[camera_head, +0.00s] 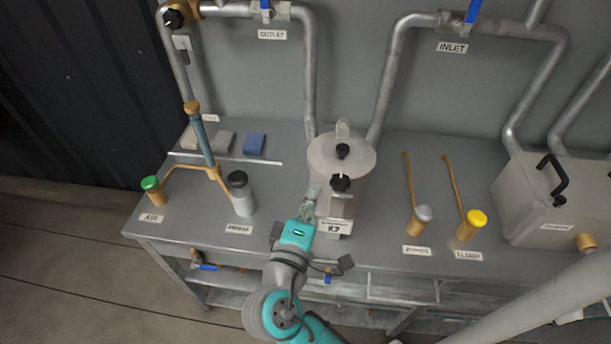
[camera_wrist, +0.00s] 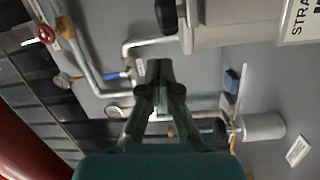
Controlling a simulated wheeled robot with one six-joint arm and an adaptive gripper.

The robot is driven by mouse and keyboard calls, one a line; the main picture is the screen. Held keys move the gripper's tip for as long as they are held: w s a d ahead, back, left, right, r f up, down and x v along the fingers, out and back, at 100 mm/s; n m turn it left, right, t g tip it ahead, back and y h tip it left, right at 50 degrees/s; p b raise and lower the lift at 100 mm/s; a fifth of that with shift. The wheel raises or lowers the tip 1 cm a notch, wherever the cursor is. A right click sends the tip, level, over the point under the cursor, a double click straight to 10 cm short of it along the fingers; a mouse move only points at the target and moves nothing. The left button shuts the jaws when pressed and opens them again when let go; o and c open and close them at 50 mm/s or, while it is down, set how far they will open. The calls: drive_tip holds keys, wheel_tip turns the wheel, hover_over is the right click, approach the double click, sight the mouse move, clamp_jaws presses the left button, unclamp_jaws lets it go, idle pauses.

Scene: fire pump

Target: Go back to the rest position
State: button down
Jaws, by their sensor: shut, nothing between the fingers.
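My gripper (camera_head: 309,202) is shut and empty in the head view. It is at the front left of the grey cylindrical strainer tank (camera_head: 325,160), above the bench; whether it touches the tank I cannot tell. In the wrist view my gripper (camera_wrist: 158,75) shows its fingers together, with nothing between them. The tank's lower side shows at the top of the wrist view (camera_wrist: 230,22), with part of a label reading "STRA". A black knob (camera_head: 340,183) is on the tank's front, just right of my gripper.
Pipes with blue valve handles (camera_head: 474,10) run along the wall. Open floor lies at lower left.

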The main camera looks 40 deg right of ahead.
drive_tip(key=s+a+f+n+t+y, duration=0.1)
drive_tip(key=s+a+f+n+y, duration=0.1)
drive_tip(key=s+f+y, duration=0.5)
drive_tip(key=s+a+f+n+t+y, duration=0.2)
drive_tip(key=f+y, duration=0.2)
drive_tip(key=f, duration=0.6)
drive_tip(key=s+a+r+m+y, duration=0.1)
drive_tip(key=s+m, duration=0.3)
drive_tip(key=s, duration=0.5)
drive_tip(key=s+a+r+m+y, duration=0.2)
drive_tip(key=s+m, duration=0.3)
drive_tip(key=s, duration=0.5)
drive_tip(key=shift+a+m+t+y, duration=0.15)
drive_tip(key=shift+m+t+y, duration=0.15)
drive_tip(key=shift+t+y, duration=0.15)
drive_tip(key=shift+r, duration=0.1)
